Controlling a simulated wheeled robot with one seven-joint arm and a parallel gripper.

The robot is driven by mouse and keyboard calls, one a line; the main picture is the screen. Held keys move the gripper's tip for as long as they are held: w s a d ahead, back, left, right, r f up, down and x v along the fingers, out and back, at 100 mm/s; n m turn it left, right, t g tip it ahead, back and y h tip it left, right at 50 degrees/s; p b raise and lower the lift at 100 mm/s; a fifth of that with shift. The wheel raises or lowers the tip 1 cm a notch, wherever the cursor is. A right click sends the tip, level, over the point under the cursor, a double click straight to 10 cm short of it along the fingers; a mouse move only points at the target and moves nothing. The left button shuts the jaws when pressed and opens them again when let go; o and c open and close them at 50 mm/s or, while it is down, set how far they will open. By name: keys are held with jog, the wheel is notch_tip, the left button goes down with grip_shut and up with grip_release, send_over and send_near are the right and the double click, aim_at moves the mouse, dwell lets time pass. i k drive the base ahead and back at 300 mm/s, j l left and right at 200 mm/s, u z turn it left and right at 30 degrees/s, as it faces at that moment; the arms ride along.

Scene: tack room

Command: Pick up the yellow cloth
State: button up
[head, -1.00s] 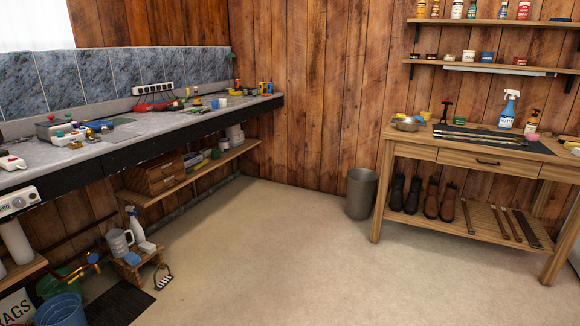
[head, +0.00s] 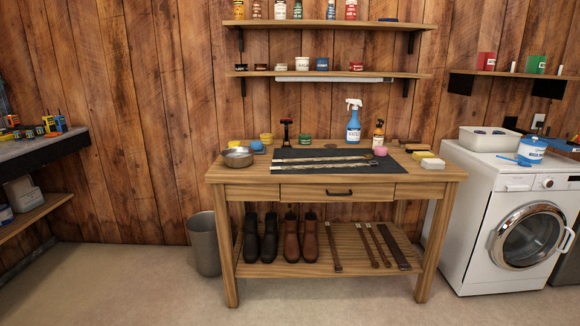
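A wooden workbench (head: 440,175) stands against the plank wall. Another small yellow thing (head: 236,144) sits at the back left, behind a metal bowl (head: 238,157). All are too small to tell which is cloth and which is sponge. My gripper is not in view.
A dark mat (head: 300,168) with straps, a blue spray bottle (head: 354,124) and a pink sponge (head: 380,151) are on the bench. A washing machine (head: 480,200) stands right, a grey bin (head: 203,244) left. The floor (head: 130,285) in front is clear.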

aim_at(418, 157)
jog(key=i+l, duration=0.1)
jog(key=i, duration=0.8)
jog(key=i+u, duration=0.15)
jog(key=i, duration=0.7)
jog(key=i+l+u, duration=0.1)
jog(key=i, duration=0.2)
jog(key=i+l+u, duration=0.1)
jog(key=i, duration=0.2)
jog(key=z, duration=1.35)
